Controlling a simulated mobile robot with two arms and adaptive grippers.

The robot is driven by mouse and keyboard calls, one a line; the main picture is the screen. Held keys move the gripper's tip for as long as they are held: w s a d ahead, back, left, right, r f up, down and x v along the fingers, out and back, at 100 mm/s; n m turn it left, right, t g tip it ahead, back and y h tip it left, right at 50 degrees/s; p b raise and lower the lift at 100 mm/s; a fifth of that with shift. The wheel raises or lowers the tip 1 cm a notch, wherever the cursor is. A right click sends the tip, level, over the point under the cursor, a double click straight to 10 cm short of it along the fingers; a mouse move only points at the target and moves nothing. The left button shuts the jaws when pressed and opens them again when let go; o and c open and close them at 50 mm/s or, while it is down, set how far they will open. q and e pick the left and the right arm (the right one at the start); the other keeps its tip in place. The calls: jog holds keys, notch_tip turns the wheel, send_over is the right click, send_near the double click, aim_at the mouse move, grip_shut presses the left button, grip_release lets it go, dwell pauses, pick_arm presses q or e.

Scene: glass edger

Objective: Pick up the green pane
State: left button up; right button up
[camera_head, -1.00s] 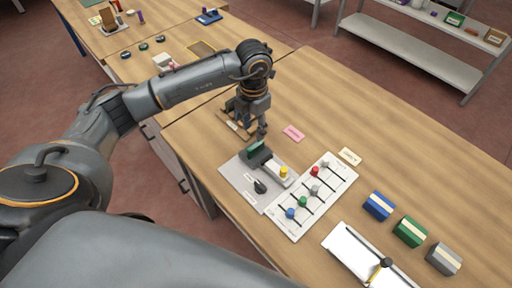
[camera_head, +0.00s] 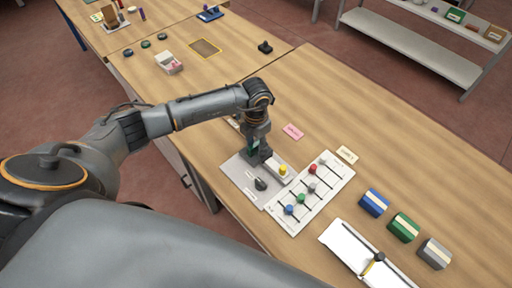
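The green pane (camera_head: 253,147) shows only as a small dark green patch at the back of the grey edger plate (camera_head: 238,176). My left gripper (camera_head: 257,153) points down right at the pane and covers most of it. The fingers overlap the pane in this view, and I cannot tell whether they are closed on it or only around it. The edger has a yellow knob (camera_head: 283,170) and a black knob (camera_head: 261,184) near the gripper. My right gripper is not in view.
A white slider panel (camera_head: 310,195) with coloured knobs stands right of the edger. Blue (camera_head: 374,202), green (camera_head: 403,227) and grey (camera_head: 434,253) blocks lie further right. A pink label (camera_head: 293,131) lies behind. The table's back right is clear.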

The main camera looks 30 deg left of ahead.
pick_arm(q)
grip_shut()
jog(key=shift+r, duration=0.15)
